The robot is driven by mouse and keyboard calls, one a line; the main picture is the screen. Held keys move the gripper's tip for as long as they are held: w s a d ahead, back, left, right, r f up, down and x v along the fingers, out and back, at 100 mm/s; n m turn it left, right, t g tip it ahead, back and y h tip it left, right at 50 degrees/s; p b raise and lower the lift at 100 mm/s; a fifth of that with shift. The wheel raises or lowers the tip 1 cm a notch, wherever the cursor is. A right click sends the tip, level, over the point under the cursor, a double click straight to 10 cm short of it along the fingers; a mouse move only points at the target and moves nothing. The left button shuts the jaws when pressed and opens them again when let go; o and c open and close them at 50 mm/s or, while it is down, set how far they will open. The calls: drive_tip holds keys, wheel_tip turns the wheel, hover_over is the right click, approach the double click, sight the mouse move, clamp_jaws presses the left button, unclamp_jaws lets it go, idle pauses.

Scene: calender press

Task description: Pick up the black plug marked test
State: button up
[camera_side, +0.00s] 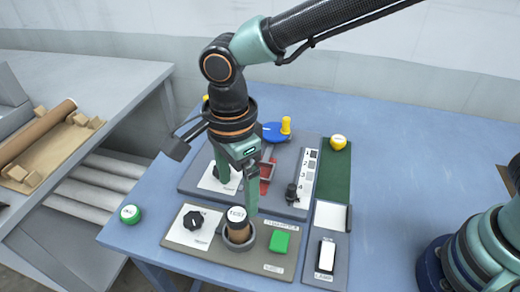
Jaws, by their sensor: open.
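The plug marked TEST (237,216) stands upright in a dark round ring holder (240,243) on the front grey panel. It has a black top with a white label and a brown lower body. My gripper (237,196) is open, with its two green fingers pointing down. The right finger's tip is close beside the plug's right edge in the picture. The left finger appears behind and to the left of it. The fingers hold nothing, and I cannot tell whether one touches the plug.
The front panel (190,256) also carries a black knob (193,220) and a green square button (279,241). A white rocker switch (326,255) is to the right. The blue table (385,190) is clear at right.

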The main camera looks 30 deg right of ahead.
sight(236, 215)
drive_tip(key=shift+a+f, duration=0.2)
drive_tip(key=shift+f, duration=1.55)
drive_tip(key=shift+a+f, duration=0.15)
drive_tip(key=shift+f, duration=1.55)
drive_tip(key=shift+c, duration=0.3)
clamp_jaws()
